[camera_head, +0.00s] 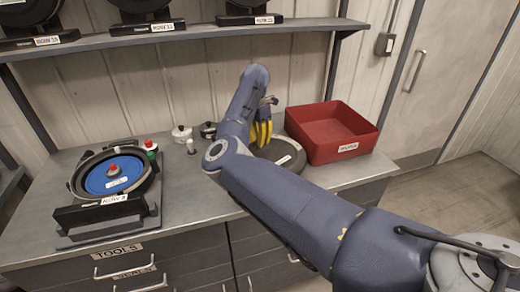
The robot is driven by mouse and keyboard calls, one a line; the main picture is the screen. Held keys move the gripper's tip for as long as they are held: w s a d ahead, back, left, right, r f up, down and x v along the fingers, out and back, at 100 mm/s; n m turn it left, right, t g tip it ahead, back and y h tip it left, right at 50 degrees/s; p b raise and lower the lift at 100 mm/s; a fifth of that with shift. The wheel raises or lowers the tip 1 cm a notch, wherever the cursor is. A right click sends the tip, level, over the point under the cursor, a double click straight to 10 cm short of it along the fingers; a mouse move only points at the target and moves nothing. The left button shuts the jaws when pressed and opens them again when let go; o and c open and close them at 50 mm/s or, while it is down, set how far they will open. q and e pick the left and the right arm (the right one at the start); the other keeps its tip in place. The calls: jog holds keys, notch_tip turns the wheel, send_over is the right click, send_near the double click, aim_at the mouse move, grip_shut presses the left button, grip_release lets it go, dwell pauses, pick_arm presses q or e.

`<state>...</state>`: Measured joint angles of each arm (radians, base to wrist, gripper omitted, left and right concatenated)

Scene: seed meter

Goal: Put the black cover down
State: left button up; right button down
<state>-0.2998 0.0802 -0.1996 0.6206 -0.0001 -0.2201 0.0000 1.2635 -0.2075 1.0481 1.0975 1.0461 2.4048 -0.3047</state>
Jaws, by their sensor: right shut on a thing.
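The black cover (291,165) is a dark round disc with a white label. It is at the right part of the bench, just in front of the red bin. My right gripper (262,138), with yellow fingers, points down at the cover's far left part and is shut on it. My right arm hides the cover's left and near side. I cannot tell whether the cover rests on the bench or is slightly above it. My left gripper is not in view.
The seed meter (112,175) with a blue disc stands at the bench's left. Small knobs (182,133) stand near the back wall. The red bin (331,132) is at the right. A shelf (180,33) with dark parts runs above. The bench (190,205) is bare in the front middle.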

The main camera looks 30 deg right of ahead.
aim_at(260, 149)
jog(key=shift+f, duration=2)
jog(key=c, duration=1.5)
grip_release()
jog(key=shift+f, duration=0.1)
jog(key=r, duration=0.4)
jog(key=w+r, duration=0.1)
jog(key=r, duration=0.7)
jog(key=shift+w+a+r, duration=0.1)
jog(key=shift+w+a, duration=0.05)
jog(key=shift+w, duration=0.05)
